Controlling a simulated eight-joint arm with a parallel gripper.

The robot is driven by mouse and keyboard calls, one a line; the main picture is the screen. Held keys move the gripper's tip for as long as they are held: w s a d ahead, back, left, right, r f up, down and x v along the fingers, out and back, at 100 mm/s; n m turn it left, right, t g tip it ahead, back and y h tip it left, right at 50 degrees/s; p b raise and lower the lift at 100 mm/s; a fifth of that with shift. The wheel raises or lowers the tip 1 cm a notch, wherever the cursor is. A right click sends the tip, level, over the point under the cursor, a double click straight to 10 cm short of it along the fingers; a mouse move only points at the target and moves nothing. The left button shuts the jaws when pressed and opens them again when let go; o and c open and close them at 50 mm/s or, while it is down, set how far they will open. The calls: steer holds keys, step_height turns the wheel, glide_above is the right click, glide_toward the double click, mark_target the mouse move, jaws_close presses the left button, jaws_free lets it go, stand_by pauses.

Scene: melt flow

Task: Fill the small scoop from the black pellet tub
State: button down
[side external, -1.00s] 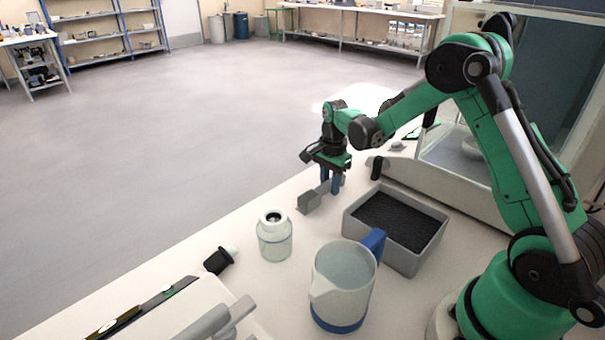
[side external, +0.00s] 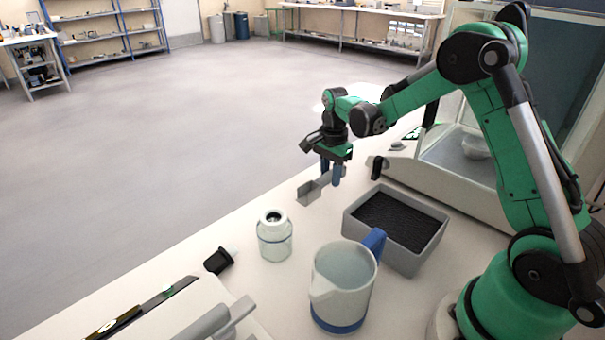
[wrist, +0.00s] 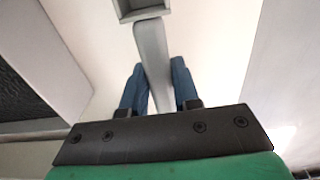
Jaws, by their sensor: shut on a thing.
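My gripper (side external: 331,172) has blue fingers shut on the handle of the small grey scoop (side external: 308,191), left of and behind the pellet tub. In the wrist view the grey handle (wrist: 152,60) runs between the blue fingers (wrist: 155,88), with the box-shaped scoop head at the top edge. The scoop head looks empty in the side view. The grey tub (side external: 419,262) holds black pellets with a roughly level surface and stands to the right of the scoop. Its wall (wrist: 60,60) and some black pellets show at the left of the wrist view.
A clear jug (side external: 343,285) with a blue handle stands in front of the tub. A glass-walled instrument (side external: 450,160) stands behind the tub. The bench's left edge is near the scoop.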

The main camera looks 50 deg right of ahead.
mark_target(331, 172)
steer(key=shift+r, duration=1.6)
steer(key=s+a+r+n, duration=0.4)
steer(key=a+r+n, duration=0.8)
steer(key=n, duration=0.6)
steer(key=s+d+m+h, duration=0.1)
steer(key=s+d+m, duration=0.4)
steer(key=d+m, duration=0.1)
steer(key=s+d+m, duration=0.6)
steer(key=m, duration=0.3)
steer(key=s+d+m+g+h, duration=0.1)
steer(key=s+d+m, duration=0.4)
steer(key=d+m, duration=0.1)
steer(key=shift+s+d+f+m+h, duration=0.15)
steer(key=shift+s+f+m+h, duration=0.15)
steer(key=shift+m, duration=0.5)
